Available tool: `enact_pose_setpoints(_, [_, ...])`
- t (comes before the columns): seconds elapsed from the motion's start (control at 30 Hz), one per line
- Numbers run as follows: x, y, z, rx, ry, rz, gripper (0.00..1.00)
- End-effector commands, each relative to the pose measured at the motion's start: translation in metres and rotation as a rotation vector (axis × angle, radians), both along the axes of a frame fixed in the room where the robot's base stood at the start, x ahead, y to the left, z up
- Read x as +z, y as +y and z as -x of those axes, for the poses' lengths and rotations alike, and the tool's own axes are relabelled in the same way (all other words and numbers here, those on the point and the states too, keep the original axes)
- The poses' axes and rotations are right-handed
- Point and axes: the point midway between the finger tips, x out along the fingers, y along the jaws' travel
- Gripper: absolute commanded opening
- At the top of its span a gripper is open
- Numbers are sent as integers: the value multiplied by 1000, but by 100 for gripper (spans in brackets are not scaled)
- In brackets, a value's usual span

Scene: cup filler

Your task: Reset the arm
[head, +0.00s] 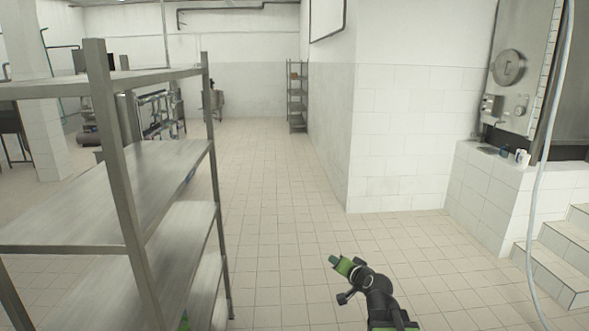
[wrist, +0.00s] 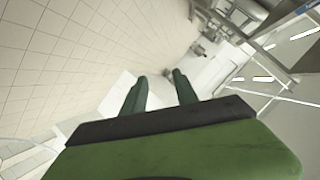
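My gripper (head: 336,262) shows at the bottom centre-right of the head view, at the end of my black and green arm, above the tiled floor. In the wrist view its two green fingers (wrist: 156,90) stand apart with a gap between them. Nothing is held between them. The gripper touches nothing that I can see.
A white tiled wall corner (head: 348,160) is ahead right. A white mug (head: 522,158) stands on a tiled ledge (head: 487,190) at right, near steps (head: 555,262). The tiled floor (head: 270,190) between is clear.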

Motion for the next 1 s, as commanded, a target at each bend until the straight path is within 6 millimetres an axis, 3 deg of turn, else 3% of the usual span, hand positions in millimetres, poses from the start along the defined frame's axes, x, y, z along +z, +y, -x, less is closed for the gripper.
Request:
enact_pose_setpoints(0.03, [-29,29,18,92,87,73,35])
enact_pose_setpoints(0.1, [-72,54,54,220,257,204,35])
enact_pose_setpoints(0.13, [-90,56,72,265,339,263,35])
enact_pose_setpoints(0.23, [-130,31,133,348,616,427,35])
enact_pose_setpoints(0.3, [-144,10,169,376,778,501,35])
enact_pose_setpoints(0.4, [-151,-8,206,396,945,556,35])
enact_pose_setpoints(0.57, [-152,-12,227,418,1036,556,35])
enact_pose_setpoints(1.0, [-152,-12,226,419,1033,554,35])
